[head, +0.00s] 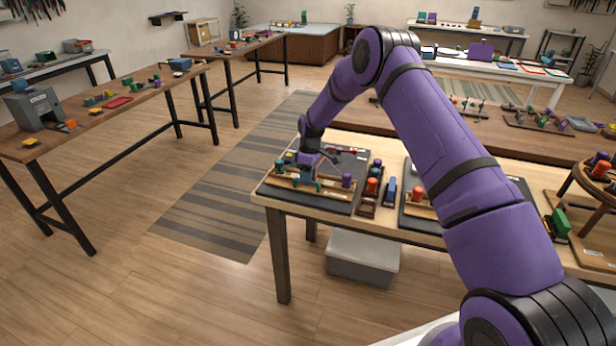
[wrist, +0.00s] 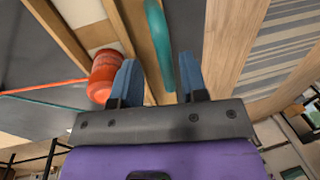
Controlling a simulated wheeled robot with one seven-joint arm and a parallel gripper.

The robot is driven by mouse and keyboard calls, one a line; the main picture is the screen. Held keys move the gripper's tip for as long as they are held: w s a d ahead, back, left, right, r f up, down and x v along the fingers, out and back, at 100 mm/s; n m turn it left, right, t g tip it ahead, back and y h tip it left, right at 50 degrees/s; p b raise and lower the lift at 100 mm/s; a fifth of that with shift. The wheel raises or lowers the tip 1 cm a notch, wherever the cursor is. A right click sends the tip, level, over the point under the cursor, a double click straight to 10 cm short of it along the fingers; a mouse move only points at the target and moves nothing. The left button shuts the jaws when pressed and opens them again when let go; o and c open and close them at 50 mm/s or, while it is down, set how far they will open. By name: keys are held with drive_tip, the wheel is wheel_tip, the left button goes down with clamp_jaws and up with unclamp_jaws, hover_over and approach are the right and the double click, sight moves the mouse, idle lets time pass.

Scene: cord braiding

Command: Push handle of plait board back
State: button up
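The plait board (head: 328,188) is a wooden strip piece on a dark mat (head: 334,204) at the near left corner of the table. It has coloured pegs, including a purple one (head: 346,181). My gripper (head: 308,172) is low over its left part, pointing down. In the wrist view, its two blue fingers (wrist: 158,78) stand apart. A long rounded teal piece (wrist: 158,42) reaches between the fingertips, close to the right finger. I cannot tell whether it is the handle or whether they touch. An orange-red cylinder (wrist: 104,76) stands beside the left finger.
Right of the mat are upright red-topped pieces (head: 372,184) and a blue block (head: 390,190). A second dark mat (head: 424,226) lies farther right, partly behind my arm. Orange and teal cords (wrist: 45,88) run leftward in the wrist view. The table edge (wrist: 230,40) is close on the right.

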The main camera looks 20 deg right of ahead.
wheel_tip(320, 180, up, 11)
drive_tip(key=w+d, duration=0.1)
drive_tip(key=shift+w+f, duration=0.2)
drive_tip(key=shift+w, duration=0.15)
drive_tip(key=shift+d, duration=0.1)
drive_tip(key=s+r+m+t, duration=0.1)
drive_tip(key=s+r+m, duration=0.1)
drive_tip(key=s+r, duration=0.65)
drive_tip(key=s+d+r+m+t+h, duration=0.1)
drive_tip(key=s+r, duration=0.5)
drive_tip(key=r, duration=0.6)
drive_tip(key=s+r+m+t, duration=0.1)
drive_tip(key=s+r+m, duration=0.1)
drive_tip(key=s+r, duration=0.65)
drive_tip(key=s+d+r+m+t, duration=0.1)
drive_tip(key=s+r, duration=0.2)
drive_tip(key=s, duration=0.4)
drive_tip(key=s+d+r+m+t, duration=0.1)
drive_tip(key=s+r+m, duration=0.1)
drive_tip(key=s+r, duration=0.35)
drive_tip(key=s+f+m+t, duration=0.1)
drive_tip(key=s+f, duration=0.1)
drive_tip(key=s, duration=0.6)
drive_tip(key=s+f+m+t, duration=0.1)
drive_tip(key=s+f, duration=0.1)
drive_tip(key=s, duration=0.7)
drive_tip(key=shift+d+f+m, duration=0.25)
drive_tip(key=shift+f+m, duration=0.15)
